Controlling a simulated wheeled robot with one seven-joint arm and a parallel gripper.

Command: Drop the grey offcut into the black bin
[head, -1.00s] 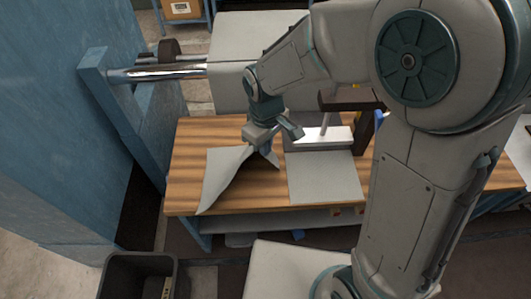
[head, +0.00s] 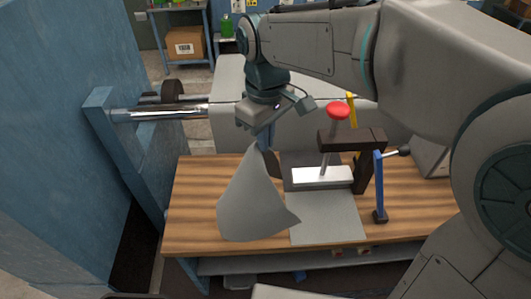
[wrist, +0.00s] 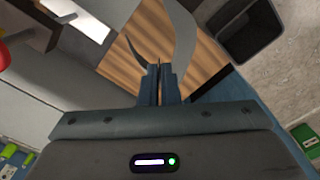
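My gripper (head: 265,143) is shut on the top corner of the grey offcut (head: 250,200), a thin curled sheet. The sheet hangs down above the left part of the wooden bench. In the wrist view the blue fingers (wrist: 160,85) are together, with the grey offcut (wrist: 182,38) curving away beyond them. The black bin (wrist: 252,52) shows at the top right of the wrist view, beside the bench and apart from the sheet. It looks empty where I can see inside. In the head view it is almost wholly out of frame.
A flat grey sheet (head: 326,220) lies on the bench (head: 190,215) before a tool with a red knob (head: 337,111) and a blue lever (head: 379,185). A blue frame with a metal roller (head: 165,113) stands left. A cardboard box (head: 183,43) sits behind.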

